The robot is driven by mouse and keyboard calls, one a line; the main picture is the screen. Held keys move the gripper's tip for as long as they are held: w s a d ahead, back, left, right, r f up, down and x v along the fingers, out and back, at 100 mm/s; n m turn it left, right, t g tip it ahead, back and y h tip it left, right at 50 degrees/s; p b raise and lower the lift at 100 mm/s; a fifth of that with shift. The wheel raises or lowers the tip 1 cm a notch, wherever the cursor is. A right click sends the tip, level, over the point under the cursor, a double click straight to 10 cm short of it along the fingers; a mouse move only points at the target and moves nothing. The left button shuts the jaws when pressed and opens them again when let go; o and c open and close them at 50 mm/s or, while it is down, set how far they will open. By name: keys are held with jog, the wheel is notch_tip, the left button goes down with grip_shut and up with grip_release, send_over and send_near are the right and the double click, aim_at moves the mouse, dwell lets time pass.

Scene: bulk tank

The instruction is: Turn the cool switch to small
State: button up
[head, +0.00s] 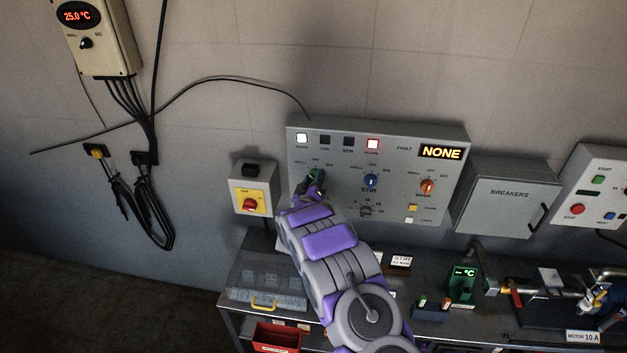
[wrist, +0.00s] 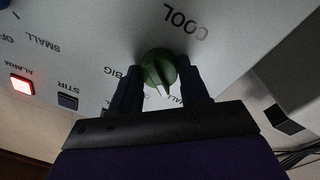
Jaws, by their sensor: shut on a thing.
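The cool switch is a green knob (wrist: 158,70) on the grey control panel; it also shows partly at the panel's left in the head view (head: 319,175). My gripper (wrist: 160,85) is shut on this knob, with one dark finger on each side. In the wrist view the picture is upside down, with the COOL label (wrist: 185,20) above the knob. The knob's white pointer is turned toward the gripper body, slightly to the right. BIG (wrist: 135,75) is left of the knob and a partly hidden label ending in "ALL" is to its right.
The panel (head: 400,148) also has a blue stir knob (head: 370,181) and an orange knob (head: 427,187). Its display (head: 441,153) reads NONE and a red alarm lamp (head: 372,144) is lit. A yellow-red switch box (head: 250,190) is at left; a cluttered bench (head: 240,310) lies below.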

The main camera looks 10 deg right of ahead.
jog(key=shift+a+f, duration=0.1)
jog(key=shift+f, duration=0.05)
jog(key=o, duration=1)
jog(key=shift+a, duration=0.15)
jog(key=shift+o, duration=0.2)
jog(key=shift+s, duration=0.1)
jog(key=r+b+v, duration=0.1)
jog(key=v, duration=1.6)
jog(key=shift+f, duration=0.5)
jog(key=shift+a, duration=0.1)
